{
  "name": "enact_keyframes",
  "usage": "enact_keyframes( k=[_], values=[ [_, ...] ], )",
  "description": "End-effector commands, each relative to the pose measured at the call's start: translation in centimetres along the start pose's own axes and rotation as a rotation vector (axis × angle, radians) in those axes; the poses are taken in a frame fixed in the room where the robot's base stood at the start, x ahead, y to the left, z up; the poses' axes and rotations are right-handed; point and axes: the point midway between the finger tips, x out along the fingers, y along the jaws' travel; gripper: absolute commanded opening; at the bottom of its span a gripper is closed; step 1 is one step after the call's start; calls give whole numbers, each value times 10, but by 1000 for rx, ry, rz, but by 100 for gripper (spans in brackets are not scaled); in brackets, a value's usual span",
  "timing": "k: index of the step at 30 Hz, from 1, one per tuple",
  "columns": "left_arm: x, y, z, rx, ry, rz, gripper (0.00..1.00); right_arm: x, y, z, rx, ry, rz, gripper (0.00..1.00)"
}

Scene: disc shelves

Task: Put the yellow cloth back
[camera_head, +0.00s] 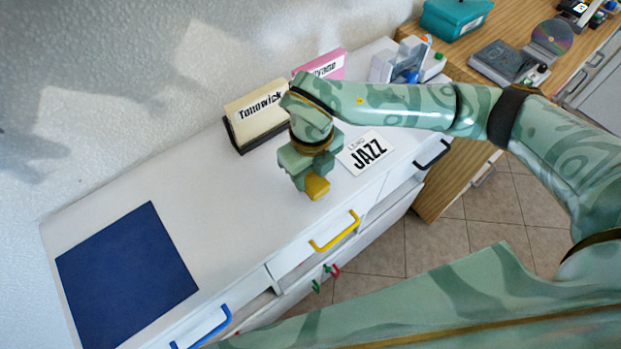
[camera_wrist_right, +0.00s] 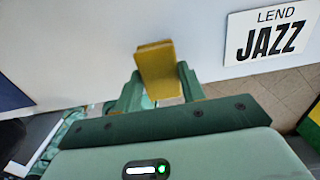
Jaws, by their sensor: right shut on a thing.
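My right gripper (camera_head: 315,188) is shut on the yellow cloth (camera_head: 318,187), a small folded block. It holds the cloth over the white cabinet top, near its front edge, to the left of the JAZZ card. In the right wrist view the cloth (camera_wrist_right: 157,68) sits between the two green fingers (camera_wrist_right: 160,88), its far end sticking out beyond them. I cannot tell whether the cloth touches the cabinet top. My left gripper is not in view.
The white cabinet (camera_head: 215,205) carries a blue mat (camera_head: 127,275), a JAZZ card (camera_head: 365,152) and labelled disc boxes (camera_head: 258,112). Its front has a yellow handle (camera_head: 335,232) and a blue handle (camera_head: 205,328). A wooden desk (camera_head: 455,70) with devices stands right. Bare top lies between mat and gripper.

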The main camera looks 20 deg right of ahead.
Motion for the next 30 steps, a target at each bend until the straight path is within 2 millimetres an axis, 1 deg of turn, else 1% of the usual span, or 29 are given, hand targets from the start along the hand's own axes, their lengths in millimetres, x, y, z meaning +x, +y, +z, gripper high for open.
enact_keyframes(
  k=[1,3,9,10,11,12,19,22,26,30],
  values=[
    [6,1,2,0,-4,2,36,15,2,-2,-1,8,3,22],
    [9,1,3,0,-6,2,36,23,2,-2,-1,6,3,22],
    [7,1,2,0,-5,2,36,23,1,-2,-2,3,1,22],
    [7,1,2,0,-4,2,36,23,1,-2,-2,3,1,48],
    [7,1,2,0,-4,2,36,23,1,-2,-2,3,1,57],
    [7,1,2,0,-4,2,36,23,1,-2,-2,3,1,62],
    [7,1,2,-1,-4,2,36,22,1,-2,-1,3,1,62],
    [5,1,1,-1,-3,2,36,17,1,-1,-1,0,0,62],
    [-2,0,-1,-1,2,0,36,-5,0,-1,-1,-2,-1,62],
    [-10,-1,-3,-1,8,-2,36,-40,0,0,-2,-4,-1,62]
  ],
)
